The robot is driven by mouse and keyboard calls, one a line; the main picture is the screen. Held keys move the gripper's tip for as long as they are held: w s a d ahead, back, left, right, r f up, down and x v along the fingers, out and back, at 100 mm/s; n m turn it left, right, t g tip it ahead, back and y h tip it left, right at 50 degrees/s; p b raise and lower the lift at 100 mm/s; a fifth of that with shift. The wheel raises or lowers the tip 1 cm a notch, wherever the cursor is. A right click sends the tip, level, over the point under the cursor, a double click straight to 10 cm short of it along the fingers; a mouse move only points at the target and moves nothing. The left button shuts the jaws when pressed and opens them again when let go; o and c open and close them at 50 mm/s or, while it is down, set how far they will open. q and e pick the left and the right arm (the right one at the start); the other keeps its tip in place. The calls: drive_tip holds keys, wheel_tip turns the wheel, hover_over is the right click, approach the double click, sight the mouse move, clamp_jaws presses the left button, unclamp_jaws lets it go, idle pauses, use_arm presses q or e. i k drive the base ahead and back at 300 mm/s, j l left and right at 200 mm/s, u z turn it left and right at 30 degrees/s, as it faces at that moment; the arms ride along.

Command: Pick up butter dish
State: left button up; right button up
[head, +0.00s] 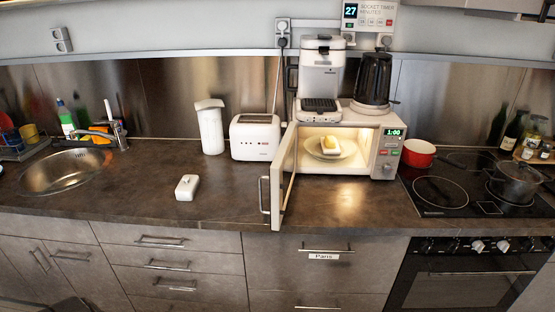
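A small white dish holding a yellow block of butter (329,145) sits on the round plate inside the lit microwave (386,152). The microwave door (279,182) is swung open toward the front, with its handle on the left. A white box-shaped piece with a knob on top, like a butter dish lid (187,187), lies on the dark counter, left of the open door. Neither of my grippers is in view.
A white toaster (255,137) and white jug (210,127) stand left of the microwave. A coffee maker (321,70) and black kettle (373,77) stand on top. The counter (130,195) is clear around the lid.

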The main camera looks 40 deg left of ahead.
sight(330, 145)
drive_tip(key=j, duration=2.35)
drive_tip(key=i+l, duration=0.15)
drive_tip(key=l, duration=0.2)
drive_tip(key=i+l+u, duration=0.15)
drive_tip(key=l, duration=0.6)
drive_tip(key=i+u, duration=0.05)
